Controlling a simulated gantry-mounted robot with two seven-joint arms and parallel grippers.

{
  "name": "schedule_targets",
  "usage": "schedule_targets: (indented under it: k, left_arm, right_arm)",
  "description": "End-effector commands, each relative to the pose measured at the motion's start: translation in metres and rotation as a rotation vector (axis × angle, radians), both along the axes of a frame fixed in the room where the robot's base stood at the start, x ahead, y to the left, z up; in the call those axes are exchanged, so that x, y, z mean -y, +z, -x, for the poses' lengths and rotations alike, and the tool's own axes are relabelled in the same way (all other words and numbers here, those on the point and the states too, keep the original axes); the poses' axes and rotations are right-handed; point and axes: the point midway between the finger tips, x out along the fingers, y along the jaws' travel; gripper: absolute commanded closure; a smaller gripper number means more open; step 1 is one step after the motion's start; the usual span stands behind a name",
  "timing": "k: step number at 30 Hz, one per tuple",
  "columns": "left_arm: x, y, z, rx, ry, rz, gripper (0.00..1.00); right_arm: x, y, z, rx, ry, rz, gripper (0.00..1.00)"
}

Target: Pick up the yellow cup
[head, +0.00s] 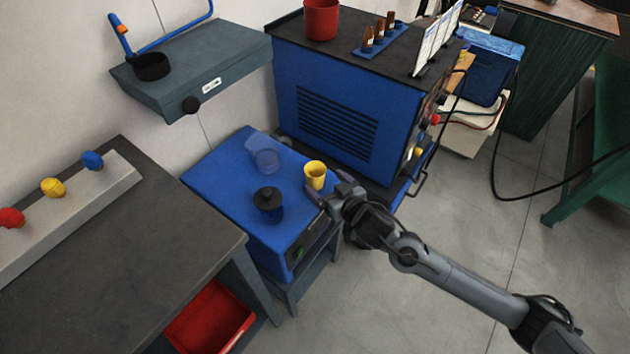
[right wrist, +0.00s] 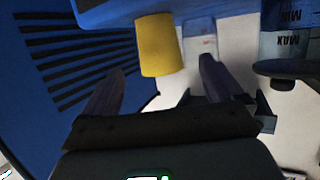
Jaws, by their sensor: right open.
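The yellow cup (head: 315,175) stands on the blue box-like top (head: 222,165) near its right edge. It also shows in the right wrist view (right wrist: 160,46), ahead of the fingers and nearer the left one. My right gripper (head: 328,190) is just beside the cup on its right and front side in the head view. In the right wrist view the right gripper (right wrist: 162,85) has its fingers apart with nothing held between them. My left gripper is not in view.
A clear cup (head: 265,155) and a dark blue container with a black lid (head: 268,203) stand close by on the blue top. The tall blue cabinet (head: 340,115) rises behind the gripper. A grey bench (head: 130,240) with colored knobs is at left.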

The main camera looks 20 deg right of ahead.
Motion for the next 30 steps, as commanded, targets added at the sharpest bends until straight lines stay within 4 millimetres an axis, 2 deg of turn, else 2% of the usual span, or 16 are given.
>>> schedule_targets:
  k: [7, 18, 28, 29, 30]
  left_arm:
    - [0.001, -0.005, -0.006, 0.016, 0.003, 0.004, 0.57]
    - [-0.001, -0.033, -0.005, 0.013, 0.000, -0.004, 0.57]
    - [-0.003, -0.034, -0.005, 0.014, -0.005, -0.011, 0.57]
    - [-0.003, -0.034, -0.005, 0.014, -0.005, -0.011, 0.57]
    - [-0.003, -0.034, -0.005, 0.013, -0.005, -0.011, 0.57]
  right_arm:
    - [-0.003, -0.005, -0.013, 0.002, 0.000, 0.001, 0.07]
    - [-0.009, -0.018, -0.052, 0.002, 0.000, 0.000, 0.07]
    - [-0.010, -0.018, -0.057, 0.000, 0.000, 0.000, 0.07]
    - [-0.010, -0.018, -0.057, 0.000, 0.000, 0.000, 0.08]
    - [-0.010, -0.018, -0.057, 0.000, 0.000, 0.000, 0.14]
